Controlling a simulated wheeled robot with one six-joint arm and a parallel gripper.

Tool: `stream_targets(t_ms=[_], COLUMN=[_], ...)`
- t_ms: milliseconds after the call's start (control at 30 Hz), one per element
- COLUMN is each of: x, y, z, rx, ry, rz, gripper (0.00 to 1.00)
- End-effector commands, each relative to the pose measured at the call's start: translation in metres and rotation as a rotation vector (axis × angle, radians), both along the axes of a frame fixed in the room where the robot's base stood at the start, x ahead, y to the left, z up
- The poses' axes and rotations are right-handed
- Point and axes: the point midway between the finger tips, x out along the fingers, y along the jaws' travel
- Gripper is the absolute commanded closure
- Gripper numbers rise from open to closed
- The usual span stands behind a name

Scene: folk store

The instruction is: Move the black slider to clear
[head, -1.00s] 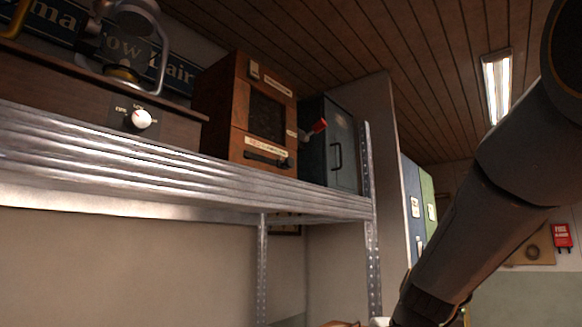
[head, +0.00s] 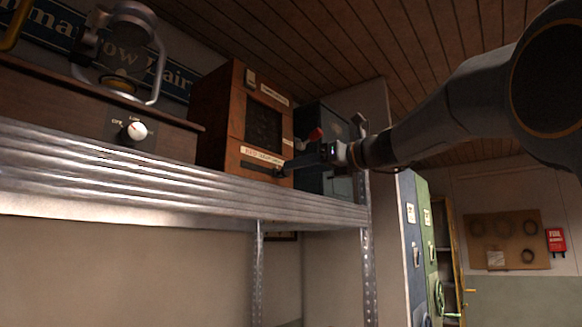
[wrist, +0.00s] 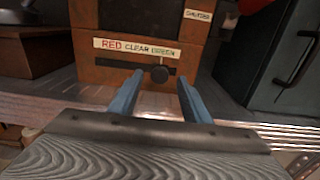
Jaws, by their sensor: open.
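The black slider (wrist: 159,73) is a round knob on a dark horizontal slot low on the front of a wooden box (wrist: 100,73). A label (wrist: 137,48) above the slot reads RED, CLEAR, GREEN from left to right. The knob sits toward the right end, below GREEN. My gripper (wrist: 156,87) is open, its two blue fingers pointing at the box, with the knob showing between and just beyond the tips. I cannot tell whether a finger touches it.
The box stands on a metal shelf (head: 180,180) whose front edge runs below my gripper. A dark metal cabinet (wrist: 272,55) stands close on the right. A lamp-like device (head: 125,50) is at the left.

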Motion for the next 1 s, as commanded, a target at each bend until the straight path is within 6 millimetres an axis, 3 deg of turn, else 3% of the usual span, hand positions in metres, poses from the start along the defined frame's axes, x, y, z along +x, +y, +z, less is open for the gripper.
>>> stream_targets(t_ms=[233, 600, 667, 867, 1000], x=[0.019, 0.024, 0.024, 0.024, 0.024], y=[0.025, 0.031, 0.031, 0.031, 0.031], z=[0.001, -0.001, -0.001, -0.001, -0.001], rx=[-0.001, -0.002, -0.003, -0.003, -0.003], ry=[0.000, -0.001, 0.000, 0.000, 0.000], rz=[0.001, -0.001, -0.001, -0.001, -0.001], gripper=[0.56, 0.56, 0.63, 0.97, 1.00])
